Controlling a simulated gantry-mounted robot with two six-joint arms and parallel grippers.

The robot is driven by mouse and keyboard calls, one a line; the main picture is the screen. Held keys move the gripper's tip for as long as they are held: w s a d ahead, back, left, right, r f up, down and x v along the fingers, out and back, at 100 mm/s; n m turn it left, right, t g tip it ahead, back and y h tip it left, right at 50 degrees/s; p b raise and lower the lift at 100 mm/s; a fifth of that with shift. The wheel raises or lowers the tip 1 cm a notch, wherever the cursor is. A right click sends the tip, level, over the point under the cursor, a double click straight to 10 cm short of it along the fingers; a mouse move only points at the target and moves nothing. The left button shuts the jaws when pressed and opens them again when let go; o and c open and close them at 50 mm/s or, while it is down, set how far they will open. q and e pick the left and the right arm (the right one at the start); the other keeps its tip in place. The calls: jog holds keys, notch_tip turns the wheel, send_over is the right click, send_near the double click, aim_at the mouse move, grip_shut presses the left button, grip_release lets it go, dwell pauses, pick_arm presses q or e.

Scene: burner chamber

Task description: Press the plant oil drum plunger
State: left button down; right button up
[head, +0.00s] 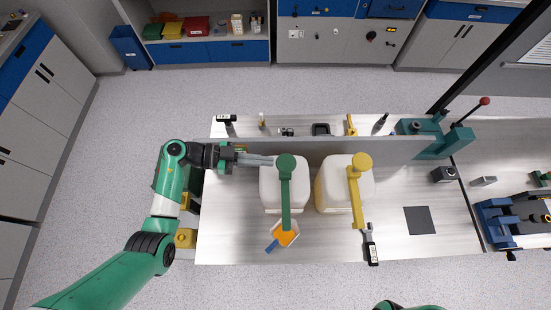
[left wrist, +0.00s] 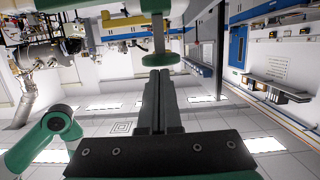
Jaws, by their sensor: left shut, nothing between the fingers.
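Two white drums stand side by side on the bench: a drum with a green plunger (head: 286,161) on the left and a drum with a yellow plunger (head: 362,160) on the right. I cannot read which is plant oil. Each plunger has a long spout pointing to the front. My left gripper (head: 268,161) is shut and empty, its fingers pointing right over the left drum (head: 270,190), beside the green plunger's round cap. In the left wrist view the shut fingertips (left wrist: 159,76) lie just by the green cap (left wrist: 161,62); contact is unclear. My right gripper is not in view.
An orange scoop (head: 285,236) lies under the green spout. A black-handled tool (head: 371,246) lies in front of the right drum. A low grey partition (head: 400,148) runs behind both drums. A dark square pad (head: 419,220) lies at right, with clear bench around it.

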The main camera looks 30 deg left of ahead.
pick_arm(q)
jog(key=v, duration=0.6)
jog(key=shift+a, duration=0.1)
dwell(0.7)
